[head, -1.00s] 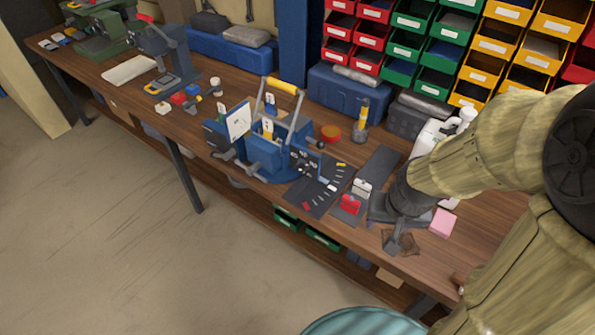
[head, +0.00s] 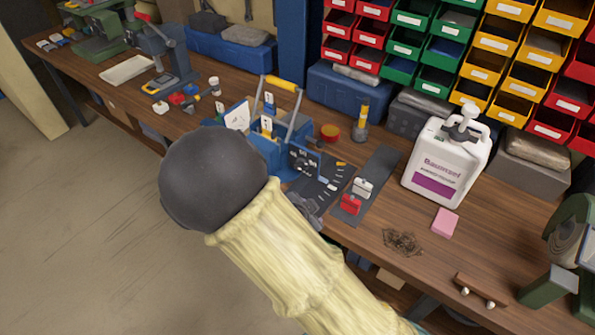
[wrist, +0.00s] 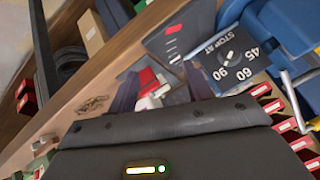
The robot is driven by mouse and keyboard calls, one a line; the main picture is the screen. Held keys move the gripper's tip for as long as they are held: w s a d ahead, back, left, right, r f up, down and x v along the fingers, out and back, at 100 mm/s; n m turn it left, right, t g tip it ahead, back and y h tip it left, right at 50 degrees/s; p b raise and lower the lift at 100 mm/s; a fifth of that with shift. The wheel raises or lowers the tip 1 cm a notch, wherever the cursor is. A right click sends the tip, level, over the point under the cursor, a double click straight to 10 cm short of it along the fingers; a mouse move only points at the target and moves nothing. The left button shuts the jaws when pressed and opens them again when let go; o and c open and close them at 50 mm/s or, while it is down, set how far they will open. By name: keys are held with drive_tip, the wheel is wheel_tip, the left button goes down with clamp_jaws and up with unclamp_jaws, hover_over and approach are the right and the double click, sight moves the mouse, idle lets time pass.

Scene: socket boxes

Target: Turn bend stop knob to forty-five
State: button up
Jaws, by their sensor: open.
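The blue bender (head: 262,157) with a yellow-gripped lever stands on the bench in the head view, partly behind my arm. In the wrist view its dark dial plate (wrist: 222,75) reads "STOP AT" with 45, 60 and 90. The small dark bend stop knob (wrist: 230,57) with a pale mark sits between the words and the numbers; which number it points at is too small to tell. My gripper (wrist: 161,92) is open, its dark fingers apart at the left of the plate and not touching the knob. In the head view my arm mostly hides the gripper.
A red and a white block (head: 351,204) lie on a dark strip by the bender. A white jug (head: 447,165) and pink block (head: 445,222) stand to the right. Coloured bins (head: 440,50) line the wall.

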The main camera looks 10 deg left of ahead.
drive_tip(key=s+a+r+m+t, duration=0.1)
drive_tip(key=a+r+m+t, duration=0.1)
drive_tip(key=a+t, duration=0.4)
drive_tip(key=shift+a+r+b, duration=0.3)
drive_tip(key=shift+a+r, duration=0.55)
drive_tip(key=shift+a, duration=0.3)
drive_tip(key=shift+f, duration=0.1)
